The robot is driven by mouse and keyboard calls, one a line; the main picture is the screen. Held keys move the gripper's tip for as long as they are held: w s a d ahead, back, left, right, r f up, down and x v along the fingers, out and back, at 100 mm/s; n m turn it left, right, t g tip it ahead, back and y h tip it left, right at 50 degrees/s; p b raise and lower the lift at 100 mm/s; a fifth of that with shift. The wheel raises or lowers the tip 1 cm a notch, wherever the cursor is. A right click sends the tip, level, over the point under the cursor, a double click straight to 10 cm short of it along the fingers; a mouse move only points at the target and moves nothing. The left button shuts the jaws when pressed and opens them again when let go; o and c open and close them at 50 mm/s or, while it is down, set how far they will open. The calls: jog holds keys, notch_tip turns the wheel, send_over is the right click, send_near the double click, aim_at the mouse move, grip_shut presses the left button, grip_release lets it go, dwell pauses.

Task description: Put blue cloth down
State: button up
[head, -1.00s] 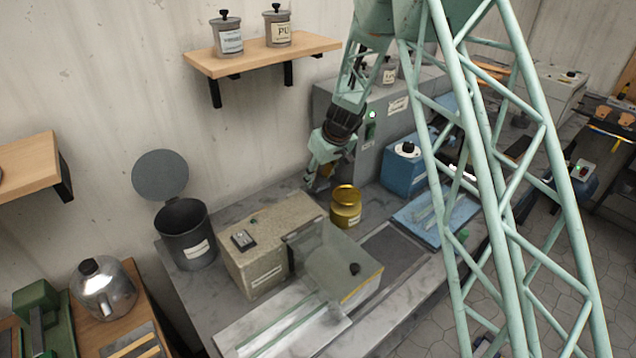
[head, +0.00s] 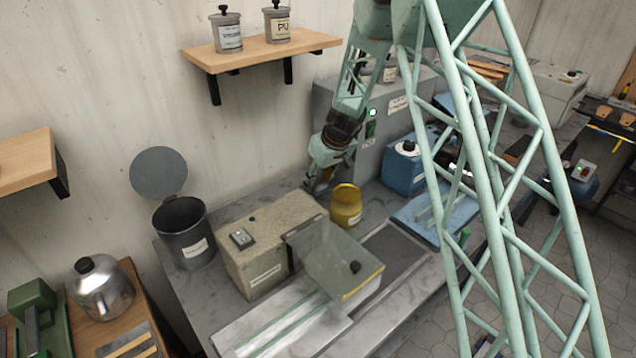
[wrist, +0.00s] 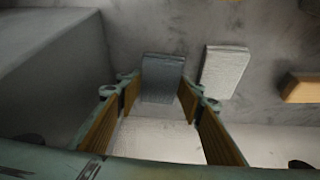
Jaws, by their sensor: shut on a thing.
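My gripper (wrist: 160,92) has its tan-lined fingers on either side of a dark blue-grey folded pad, the blue cloth (wrist: 162,78), in the wrist view. The cloth sits at the fingertips over a grey marbled surface. I cannot tell whether it touches that surface. In the head view my gripper (head: 314,184) points down at the back of the grey bench (head: 236,186), left of and behind the yellow tin (head: 346,208). The cloth cannot be made out there.
A pale grey pad (wrist: 226,70) lies close right of the cloth, with a tan block (wrist: 303,88) farther right. In the head view, a beige box machine (head: 262,235) stands in front of my gripper and a grey cabinet (head: 340,100) behind it.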

jog(key=shift+f, duration=0.1)
jog(key=o, duration=1)
jog(key=shift+r+p, duration=0.3)
jog(key=shift+p, duration=0.6)
jog(key=shift+v, duration=6.75)
jog(key=shift+a+r, duration=0.1)
jog(key=shift+r, duration=0.05)
